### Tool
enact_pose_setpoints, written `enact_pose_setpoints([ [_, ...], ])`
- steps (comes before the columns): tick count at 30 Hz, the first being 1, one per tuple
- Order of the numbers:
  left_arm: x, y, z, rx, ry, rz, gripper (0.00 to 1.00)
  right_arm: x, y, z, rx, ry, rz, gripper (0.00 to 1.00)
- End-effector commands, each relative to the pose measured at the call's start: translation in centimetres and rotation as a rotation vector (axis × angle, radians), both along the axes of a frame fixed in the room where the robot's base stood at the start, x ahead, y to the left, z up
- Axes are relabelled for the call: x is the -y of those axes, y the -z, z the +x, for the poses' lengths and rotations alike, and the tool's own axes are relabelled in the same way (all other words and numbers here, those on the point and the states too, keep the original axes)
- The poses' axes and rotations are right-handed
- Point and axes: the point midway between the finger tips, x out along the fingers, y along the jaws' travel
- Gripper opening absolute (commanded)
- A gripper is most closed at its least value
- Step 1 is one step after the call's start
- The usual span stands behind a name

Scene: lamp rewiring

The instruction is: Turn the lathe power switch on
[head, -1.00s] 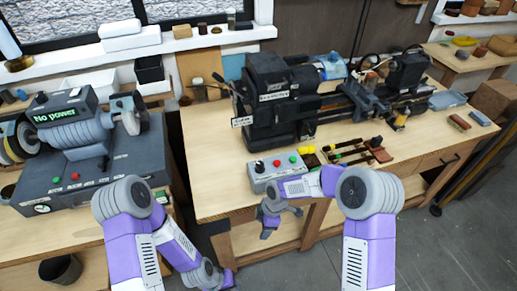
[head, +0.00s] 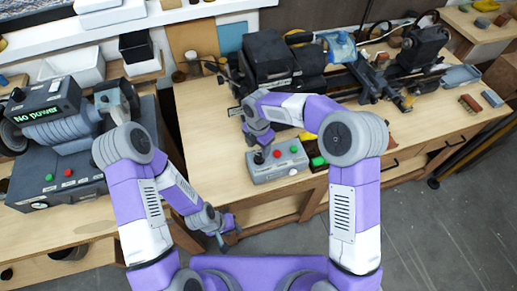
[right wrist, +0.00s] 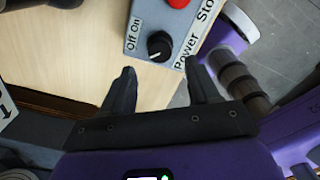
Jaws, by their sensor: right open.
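The grey control box (head: 278,165) sits on the front edge of the wooden bench, with a black rotary knob, a red button and a green button on top. In the right wrist view the black knob (right wrist: 159,45) stands beside "Off On" and "Power" labels; its exact setting is hard to read. My right gripper (right wrist: 160,68) is open and empty, its fingertips just short of the knob and apart from it. In the head view the right gripper (head: 262,140) is above the box's left end. My left gripper (head: 229,236) hangs low in front of the bench; its jaws are unclear.
The black lathe (head: 268,60) stands behind the box, partly hidden by my right arm. A grey machine (head: 60,125) on the left bench shows "No power" in green. Bare bench top (head: 205,125) lies left of the box.

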Motion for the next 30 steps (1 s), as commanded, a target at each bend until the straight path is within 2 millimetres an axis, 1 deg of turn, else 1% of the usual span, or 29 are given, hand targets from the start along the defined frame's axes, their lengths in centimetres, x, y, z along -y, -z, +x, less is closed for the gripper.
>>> enact_pose_setpoints([
  [1, 0.0, 0.0, 0.0, 0.0, 0.0, 0.0, 0.36, 0.0, 1.0, 0.0, -0.003, 0.0, -0.002, 0.6],
  [3, 0.0, 0.0, 0.0, 0.0, 0.0, 0.0, 0.36, 0.0, 2.1, 0.0, -0.003, -0.001, -0.002, 0.6],
  [6, 0.0, 0.0, 0.0, 0.0, 0.0, 0.0, 0.36, 0.0, 3.5, 0.0, -0.001, 0.0, -0.001, 0.6],
  [9, 0.0, 0.0, 0.0, 0.001, 0.0, 0.0, 0.36, 0.0, 4.4, 0.0, -0.001, 0.001, -0.001, 0.6],
  [13, 0.0, 0.0, 0.0, 0.001, 0.0, 0.0, 0.36, 0.0, 5.0, 0.0, 0.001, 0.001, 0.001, 0.6],
  [20, 0.0, 0.0, 0.0, 0.001, 0.0, 0.0, 0.36, 0.0, 5.0, 0.0, 0.001, 0.001, 0.001, 0.6],
  [30, 0.0, 0.0, 0.0, 0.001, 0.0, 0.0, 0.36, 0.0, 5.0, 0.0, 0.001, 0.001, 0.001, 0.08],
])
